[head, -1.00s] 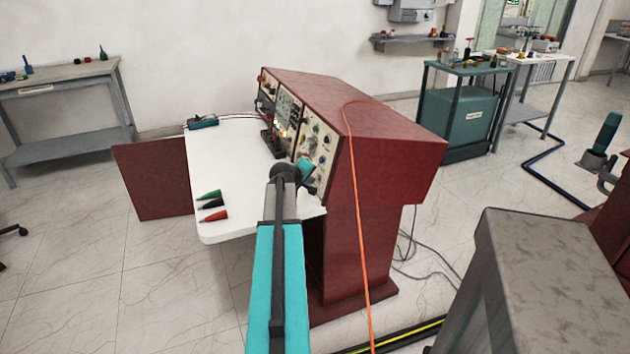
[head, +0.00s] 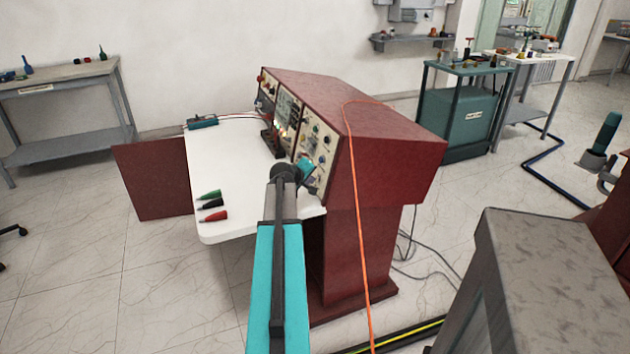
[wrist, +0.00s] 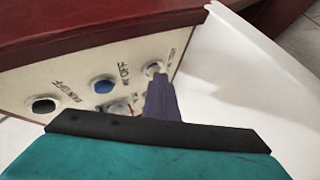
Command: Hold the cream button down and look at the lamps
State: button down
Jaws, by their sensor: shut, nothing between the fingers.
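In the wrist view a cream panel carries a row of round buttons. The rightmost, a pale cream button (wrist: 153,68), sits at the tip of my gripper (wrist: 160,80). My gripper is shut, with its dark fingers together and nothing between them. The fingertips overlap the button's lower edge; I cannot tell whether it is pressed in. In the head view my gripper's teal body (head: 307,165) is at the near end of the console's front panel, and the arm hides part of it. Small lamps (head: 283,131) glow on the middle panel, too small to read one by one.
The dark red console (head: 390,125) has a white worktop (head: 230,165) with green, black and red probes (head: 212,204) near its front edge. A blue button (wrist: 102,84) and a dark button (wrist: 43,105) are left of the cream one. An orange cable (head: 357,200) hangs over the console.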

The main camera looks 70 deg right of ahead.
jog(key=shift+w+a, duration=0.15)
jog(key=shift+w+a+r, duration=0.2)
jog(key=shift+w+a, duration=0.2)
jog(key=shift+w, duration=0.1)
jog(key=shift+w+a, duration=0.1)
jog(key=shift+w+a+r+b, duration=0.15)
jog(key=shift+w+a+r, duration=0.15)
jog(key=shift+w+a, duration=0.55)
jog(key=shift+w+a+r+b, duration=0.15)
jog(key=shift+w+a+r, duration=0.15)
jog(key=shift+w+a, duration=0.5)
jog(key=shift+w+d, duration=0.15)
jog(key=shift+d, duration=0.05)
